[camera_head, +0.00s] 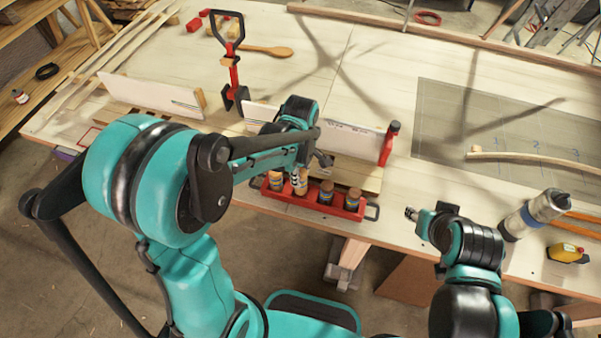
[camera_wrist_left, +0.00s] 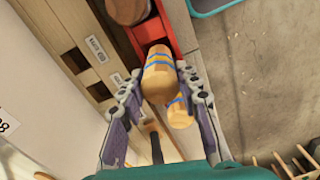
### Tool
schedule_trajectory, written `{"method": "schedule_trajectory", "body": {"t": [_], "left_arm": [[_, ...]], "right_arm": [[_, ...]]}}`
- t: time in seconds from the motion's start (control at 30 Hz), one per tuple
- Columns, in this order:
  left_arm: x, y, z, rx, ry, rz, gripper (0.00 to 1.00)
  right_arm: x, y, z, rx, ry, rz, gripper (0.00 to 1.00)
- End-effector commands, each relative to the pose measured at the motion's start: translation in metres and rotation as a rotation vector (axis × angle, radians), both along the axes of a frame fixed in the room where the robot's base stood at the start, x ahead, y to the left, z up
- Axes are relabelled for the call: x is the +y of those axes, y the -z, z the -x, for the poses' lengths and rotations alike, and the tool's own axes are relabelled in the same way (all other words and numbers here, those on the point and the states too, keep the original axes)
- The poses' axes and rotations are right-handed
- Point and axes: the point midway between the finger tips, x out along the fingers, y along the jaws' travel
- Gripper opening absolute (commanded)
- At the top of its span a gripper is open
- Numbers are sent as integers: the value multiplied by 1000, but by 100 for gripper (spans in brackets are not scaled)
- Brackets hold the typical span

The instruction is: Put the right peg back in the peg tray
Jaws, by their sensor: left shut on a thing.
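The red peg tray (camera_head: 338,208) lies along the front edge of the bench, and part of it shows in the left wrist view (camera_wrist_left: 155,30). Several wooden pegs stand in it, including two brown-topped ones (camera_head: 353,198). My left gripper (camera_head: 300,180) is over the left part of the tray. In the left wrist view its fingers are shut on a light wooden peg with blue bands (camera_wrist_left: 158,72). A second banded peg (camera_wrist_left: 180,113) shows just below it, partly hidden. I cannot tell whether the held peg's lower end is in a hole. My right gripper (camera_head: 412,214) is to the right of the tray, its fingers unclear.
White boards (camera_head: 350,139) stand behind the tray. A red-and-black clamp (camera_head: 233,70) and a wooden spoon (camera_head: 265,50) are farther back. A metal canister (camera_head: 535,213) and a yellow tape measure (camera_head: 567,253) are at the right. The bench between tray and canister is fairly clear.

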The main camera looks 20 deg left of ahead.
Motion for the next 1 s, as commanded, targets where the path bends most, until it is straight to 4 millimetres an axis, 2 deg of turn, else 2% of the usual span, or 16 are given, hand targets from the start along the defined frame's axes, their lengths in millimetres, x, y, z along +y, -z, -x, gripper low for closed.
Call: {"method": "schedule_trajectory", "body": {"t": [1.0], "left_arm": [[0, 27, 0, 0, 0, 0, 2]], "right_arm": [[0, 24, 0, 0, 0, 0, 38]]}}
